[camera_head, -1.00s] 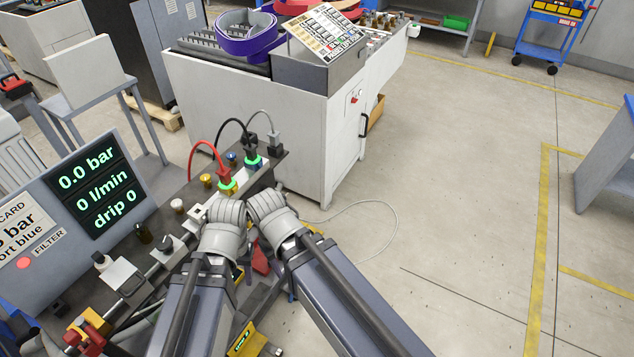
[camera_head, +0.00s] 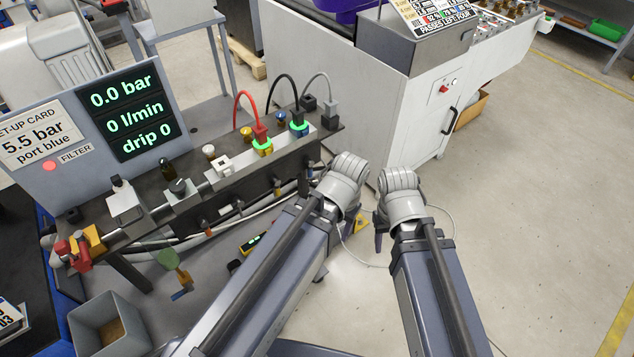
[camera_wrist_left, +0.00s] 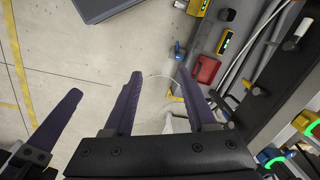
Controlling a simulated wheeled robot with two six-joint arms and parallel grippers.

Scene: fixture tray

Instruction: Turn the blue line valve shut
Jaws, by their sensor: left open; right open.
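A dark manifold (camera_head: 150,212) carries a blue port (camera_head: 298,131) with a green-lit ring and a black hose, and a yellow port (camera_head: 262,151) with a lit ring and a red hose. The blue port also shows in the wrist view (camera_wrist_left: 266,156). I cannot tell which fitting is the blue line valve.
The display (camera_head: 123,112) reads 0.0 bar, 0 l/min, drip 0. A card (camera_head: 35,140) says 5.5 bar, port blue. A grey bin (camera_head: 95,312) stands at lower left. A white cabinet (camera_head: 350,85) stands behind the arms. The floor to the right is clear.

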